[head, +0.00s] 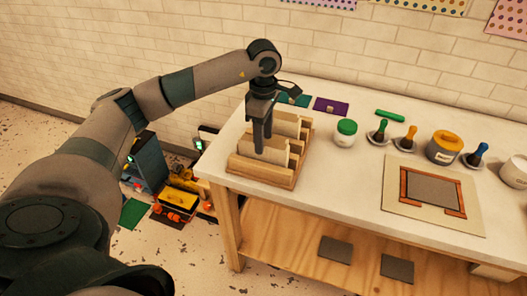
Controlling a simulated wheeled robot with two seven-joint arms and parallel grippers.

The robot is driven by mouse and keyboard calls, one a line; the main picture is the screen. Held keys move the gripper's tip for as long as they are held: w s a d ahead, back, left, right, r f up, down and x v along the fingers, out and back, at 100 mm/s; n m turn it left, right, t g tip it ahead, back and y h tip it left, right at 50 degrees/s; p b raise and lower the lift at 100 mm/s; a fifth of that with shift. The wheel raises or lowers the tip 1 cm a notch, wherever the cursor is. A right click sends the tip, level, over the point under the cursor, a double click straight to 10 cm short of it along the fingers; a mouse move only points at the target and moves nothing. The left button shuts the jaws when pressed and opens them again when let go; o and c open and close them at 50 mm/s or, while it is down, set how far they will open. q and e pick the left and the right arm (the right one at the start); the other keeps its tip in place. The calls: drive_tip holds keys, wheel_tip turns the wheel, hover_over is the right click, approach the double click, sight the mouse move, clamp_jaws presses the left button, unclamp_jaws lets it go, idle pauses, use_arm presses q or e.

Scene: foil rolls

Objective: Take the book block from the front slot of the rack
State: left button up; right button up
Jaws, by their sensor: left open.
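The wooden rack (260,174) stands at the left end of the white table. It holds upright cream book blocks. The front book block (277,155) is partly hidden behind my gripper, and another block (288,124) stands farther back. My left gripper (262,144) points down over the front part of the rack, with its fingers at the upper part of the front block. It is open. I cannot tell whether the fingers touch the block. My right gripper is not in view.
A board with a grey panel (433,190) lies at the front right. The tabletop between rack and board is clear.

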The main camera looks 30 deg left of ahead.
use_arm(q)
drive_tip(key=shift+f, duration=0.2)
idle(0.3)
clamp_jaws()
drive_tip(key=shift+r, duration=0.1)
